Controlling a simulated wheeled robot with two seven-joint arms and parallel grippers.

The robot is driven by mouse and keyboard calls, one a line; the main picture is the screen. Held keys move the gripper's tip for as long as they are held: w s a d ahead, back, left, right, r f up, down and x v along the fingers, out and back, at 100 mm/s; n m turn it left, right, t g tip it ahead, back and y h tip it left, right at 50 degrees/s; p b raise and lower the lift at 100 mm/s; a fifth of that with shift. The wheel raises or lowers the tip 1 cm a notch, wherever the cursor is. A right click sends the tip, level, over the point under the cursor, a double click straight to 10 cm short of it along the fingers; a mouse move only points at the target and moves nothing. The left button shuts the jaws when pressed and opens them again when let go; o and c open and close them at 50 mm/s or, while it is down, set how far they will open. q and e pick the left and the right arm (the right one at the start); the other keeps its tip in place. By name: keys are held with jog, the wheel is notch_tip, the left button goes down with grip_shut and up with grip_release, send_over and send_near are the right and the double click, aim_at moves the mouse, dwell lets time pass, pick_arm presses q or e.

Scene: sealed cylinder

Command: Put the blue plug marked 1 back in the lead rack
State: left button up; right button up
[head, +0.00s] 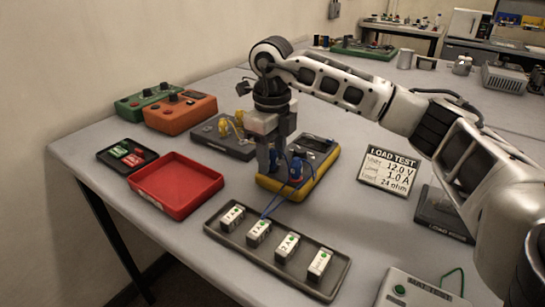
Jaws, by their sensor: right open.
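My right gripper (271,161) points straight down over the yellow-edged meter (318,180), with its jaws open. A blue plug (296,169) stands upright on the meter just right of the fingers. More blue shows between or behind the fingers, partly hidden by them. I cannot read a 1 on any blue plug. A thin blue lead (272,207) runs from the meter toward the tray in front. A dark grey block (222,141) with yellow plugs (224,128) lies left of the gripper; I cannot tell whether it is the lead rack. My left gripper is out of view.
A dark tray (230,250) in front holds several white labelled blocks. A red tray (177,186), a small dark tray (109,155), and orange (180,113) and green (140,104) boxes stand left. A LOAD TEST sign (390,171) stands right, near my right arm.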

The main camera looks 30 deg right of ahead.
aim_at(272, 149)
grip_shut()
jog(key=shift+r, duration=0.1)
jog(key=shift+r+p, duration=2.45)
jog(key=shift+r, duration=0.45)
